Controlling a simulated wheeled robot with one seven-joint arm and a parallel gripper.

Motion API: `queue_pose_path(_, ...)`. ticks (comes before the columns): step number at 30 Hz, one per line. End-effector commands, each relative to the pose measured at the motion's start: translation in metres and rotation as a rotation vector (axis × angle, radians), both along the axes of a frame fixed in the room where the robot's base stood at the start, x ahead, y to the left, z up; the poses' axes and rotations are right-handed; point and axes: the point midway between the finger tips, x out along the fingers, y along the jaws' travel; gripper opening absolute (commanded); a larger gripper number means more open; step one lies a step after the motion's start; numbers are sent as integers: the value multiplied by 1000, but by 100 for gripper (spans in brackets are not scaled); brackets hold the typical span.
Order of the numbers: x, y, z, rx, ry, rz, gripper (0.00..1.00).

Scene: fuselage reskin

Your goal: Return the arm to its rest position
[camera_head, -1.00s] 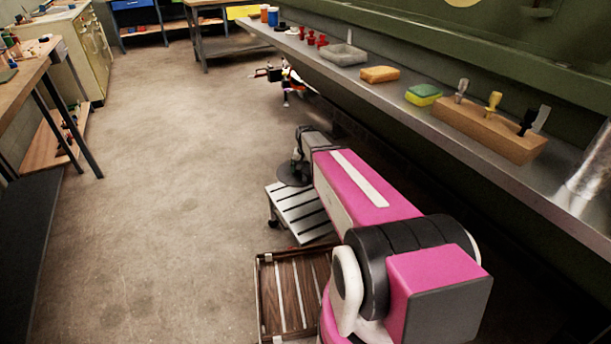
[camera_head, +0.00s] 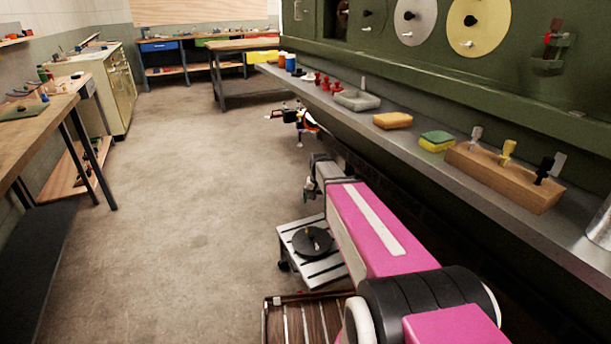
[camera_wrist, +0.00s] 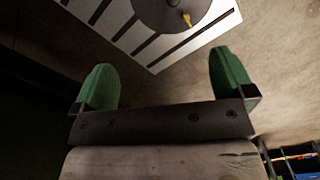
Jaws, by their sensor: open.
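My arm is pink and grey and reaches forward, low beside the bench. My gripper shows small at its far end in the head view (camera_head: 307,188). In the wrist view its two green fingers stand wide apart, with nothing between them (camera_wrist: 160,60). A dark round disc (camera_head: 312,241) lies on a pale slatted platform (camera_head: 340,268) beneath the arm. The wrist view shows the disc (camera_wrist: 165,10) with a small orange piece (camera_wrist: 187,19) on it, beyond the fingertips and apart from them.
A long metal shelf (camera_head: 420,152) runs along the green wall at right, holding an orange sponge (camera_head: 393,120), a wooden block of handled tools (camera_head: 505,178) and a grey tray (camera_head: 357,100). A wooden slatted tray (camera_head: 300,322) is below. Open floor (camera_head: 190,200) lies left, workbench (camera_head: 40,115) beyond.

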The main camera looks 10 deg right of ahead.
Motion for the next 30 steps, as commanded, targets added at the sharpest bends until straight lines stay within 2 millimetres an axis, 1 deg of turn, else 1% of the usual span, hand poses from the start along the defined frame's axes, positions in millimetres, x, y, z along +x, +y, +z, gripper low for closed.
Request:
queue_pose_path(1,-17,-1,0,0,1,10,100)
queue_pose_path(2,-26,-1,-1,0,1,19,100)
queue_pose_path(5,-64,-2,-3,0,1,58,100)
queue_pose_path(6,-80,-2,-4,0,0,75,100)
queue_pose_path(9,-120,-4,-5,0,0,120,100)
queue_pose_path(12,-152,-4,-5,0,-3,160,100)
queue_pose_path(15,-176,-5,-6,0,-3,191,100)
queue_pose_path(18,-190,-5,-5,0,-4,212,100)
queue_pose_path(30,-190,-5,-5,0,-4,212,100)
